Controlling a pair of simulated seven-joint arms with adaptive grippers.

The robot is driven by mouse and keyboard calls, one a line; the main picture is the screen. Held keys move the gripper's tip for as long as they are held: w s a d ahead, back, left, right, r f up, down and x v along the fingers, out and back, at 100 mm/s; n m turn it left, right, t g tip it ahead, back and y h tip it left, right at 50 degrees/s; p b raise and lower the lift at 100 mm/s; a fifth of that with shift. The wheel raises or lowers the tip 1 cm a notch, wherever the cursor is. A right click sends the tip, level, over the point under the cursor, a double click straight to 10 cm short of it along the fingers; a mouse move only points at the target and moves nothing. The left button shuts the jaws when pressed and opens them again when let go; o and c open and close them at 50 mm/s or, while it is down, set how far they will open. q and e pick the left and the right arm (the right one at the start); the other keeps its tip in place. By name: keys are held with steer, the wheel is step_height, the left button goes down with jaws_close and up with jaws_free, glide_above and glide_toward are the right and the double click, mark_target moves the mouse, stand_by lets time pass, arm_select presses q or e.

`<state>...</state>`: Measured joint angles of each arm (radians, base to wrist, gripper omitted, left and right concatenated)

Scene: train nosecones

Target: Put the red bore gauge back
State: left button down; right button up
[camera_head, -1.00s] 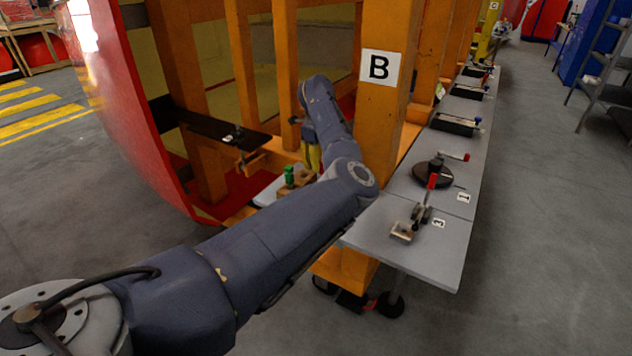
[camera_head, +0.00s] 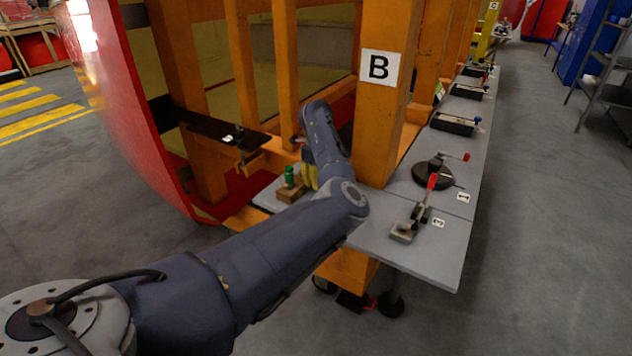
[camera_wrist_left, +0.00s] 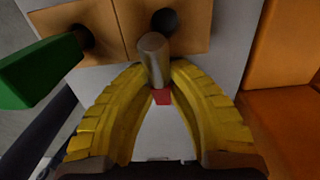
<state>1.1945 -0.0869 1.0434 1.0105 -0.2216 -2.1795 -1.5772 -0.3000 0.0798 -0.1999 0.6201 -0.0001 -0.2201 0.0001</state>
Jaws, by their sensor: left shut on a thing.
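The red bore gauge shows in the left wrist view as a metal cylinder (camera_wrist_left: 154,60) with a small red part (camera_wrist_left: 161,97) below it. My left gripper (camera_wrist_left: 156,78) has yellow ribbed fingers shut on it; in the head view they show as a yellow patch (camera_head: 311,177). A wooden block (camera_wrist_left: 113,20) lies just beyond the cylinder's end, with a dark open hole (camera_wrist_left: 165,21) close by. The green gauge (camera_wrist_left: 40,72) stands in the block's other hole; it also shows in the head view (camera_head: 289,176). The gauge in my gripper is hidden in the head view. My right gripper is out of view.
The block (camera_head: 290,192) sits on the grey table (camera_head: 430,250) beside the orange post marked B (camera_head: 378,120). A clamp (camera_head: 415,215) and a black round fixture (camera_head: 432,172) stand to the right. A dark shelf (camera_head: 215,128) and a red curved shell (camera_head: 115,90) are at left.

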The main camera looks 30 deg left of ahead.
arm_select(q)
steer(key=shift+f, duration=0.1)
steer(key=c, duration=1.4)
jaws_free()
steer(key=shift+o, duration=0.2)
step_height(320, 180, up, 16)
steer(key=shift+w+a, duration=0.15)
steer(key=shift+o, duration=0.9)
steer(key=shift+r, duration=0.65)
